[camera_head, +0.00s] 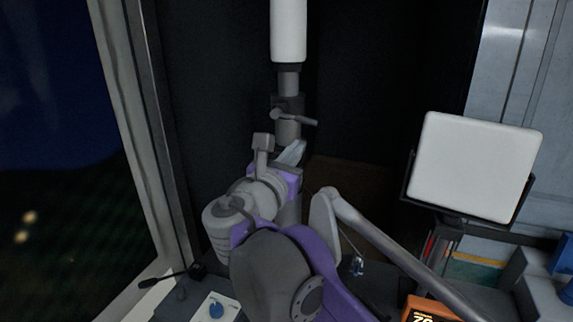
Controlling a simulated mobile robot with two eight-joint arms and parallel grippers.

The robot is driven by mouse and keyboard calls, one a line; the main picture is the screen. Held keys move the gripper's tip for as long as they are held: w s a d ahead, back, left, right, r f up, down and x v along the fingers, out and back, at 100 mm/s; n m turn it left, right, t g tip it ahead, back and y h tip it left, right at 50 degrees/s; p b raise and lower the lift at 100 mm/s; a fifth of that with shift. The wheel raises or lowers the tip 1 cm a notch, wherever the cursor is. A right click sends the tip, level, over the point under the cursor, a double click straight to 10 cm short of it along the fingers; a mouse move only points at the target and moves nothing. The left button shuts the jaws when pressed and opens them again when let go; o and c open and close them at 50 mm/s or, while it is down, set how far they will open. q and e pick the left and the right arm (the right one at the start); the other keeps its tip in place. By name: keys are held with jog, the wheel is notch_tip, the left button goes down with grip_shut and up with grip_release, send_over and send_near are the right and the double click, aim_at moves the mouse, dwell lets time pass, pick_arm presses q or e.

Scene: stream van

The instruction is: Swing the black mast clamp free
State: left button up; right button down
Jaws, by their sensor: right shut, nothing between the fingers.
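A vertical mast stands at top centre, with a white cylinder (289,30) above a grey pole (288,83). The black mast clamp (283,102) wraps this pole and is dark against the black backdrop. A grey lever handle (297,119) sticks out at the clamp, pointing to the right. My right arm, grey and purple, rises from the bottom centre. Its right gripper (293,151) is shut and empty, just below the clamp and lever in the picture; its fingers are small and partly hidden by the wrist. I cannot tell whether it touches the pole. My left gripper is not in view.
A white square panel lamp (475,165) stands at right. A grey jointed arm (385,243) slants across the lower right, close to my right arm. An orange display box (428,309) is at the bottom edge. A window frame (150,140) bounds the left.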

aim_at(296, 119)
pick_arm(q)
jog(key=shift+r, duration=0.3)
pick_arm(e)
jog(key=shift+w+d+r, duration=0.1)
jog(key=shift+d+r, duration=0.1)
jog(key=shift+r, duration=1.05)
pick_arm(q)
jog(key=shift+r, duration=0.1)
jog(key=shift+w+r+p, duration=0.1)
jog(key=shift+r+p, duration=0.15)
jog(key=shift+p, duration=0.2)
pick_arm(e)
jog(key=shift+d+r+n, duration=0.1)
jog(key=shift+r+n, duration=0.1)
jog(key=shift+n, duration=0.1)
